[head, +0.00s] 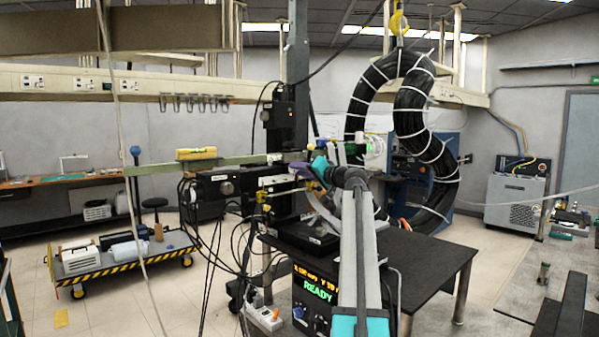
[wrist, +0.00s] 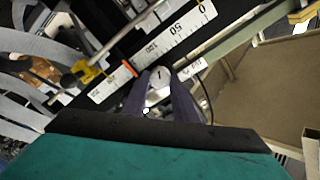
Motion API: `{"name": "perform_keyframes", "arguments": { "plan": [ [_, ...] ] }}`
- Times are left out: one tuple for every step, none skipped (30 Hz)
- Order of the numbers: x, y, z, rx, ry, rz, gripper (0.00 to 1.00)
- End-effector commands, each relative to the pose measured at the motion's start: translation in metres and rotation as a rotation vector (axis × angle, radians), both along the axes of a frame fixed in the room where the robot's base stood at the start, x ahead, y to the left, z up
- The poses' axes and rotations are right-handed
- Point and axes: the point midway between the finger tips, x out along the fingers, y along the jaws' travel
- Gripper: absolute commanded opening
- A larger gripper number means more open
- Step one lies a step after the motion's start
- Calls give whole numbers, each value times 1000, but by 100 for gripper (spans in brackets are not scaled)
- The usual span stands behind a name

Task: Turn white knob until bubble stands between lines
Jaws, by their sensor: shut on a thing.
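The white knob (wrist: 159,79) has a dark mark on its face and sits between the dark purple fingers of my gripper (wrist: 160,95) in the wrist view. The fingers are shut on it. In the head view my gripper (head: 300,169) reaches to the dark stage at the middle, and I cannot make out the knob there. A yellow block (head: 196,154), which looks like a level, lies on the long pale green beam (head: 225,161) left of my gripper. Its bubble and lines are too small to read.
White scale strips (wrist: 170,40) and a yellow clamp (wrist: 91,73) lie close beyond the fingers. Cables (head: 205,230) hang below the stage. A black table (head: 440,255) stands beneath my arm, and a large black coil (head: 436,140) rises behind it.

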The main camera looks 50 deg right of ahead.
Motion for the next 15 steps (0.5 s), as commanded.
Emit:
{"name": "perform_keyframes", "arguments": {
  "plan": [
    [0, 0, 0, 1, 1, -1, 3],
    [0, 0, 0, 1, 1, -1, 3],
    [0, 0, 0, 1, 1, -1, 3],
    [0, 0, 0, 1, 1, -1, 3],
    [0, 0, 0, 0, 1, -1, 3],
    [0, 0, 0, 0, 1, -1, 3],
    [0, 0, 0, 0, 1, -1, 3],
    [0, 0, 0, 0, 1, -1, 3],
    [0, 0, 0, 0, 1, -1, 29],
    [0, 0, 0, -1, 1, -1, 34],
    [0, 0, 0, -1, 1, -1, 39],
    [0, 0, 0, -1, 1, -1, 44],
    [0, 0, 0, -1, 1, -1, 44],
    [0, 0, 0, -1, 1, -1, 44],
    [0, 0, 0, -1, 1, -1, 44]
  ]
}}
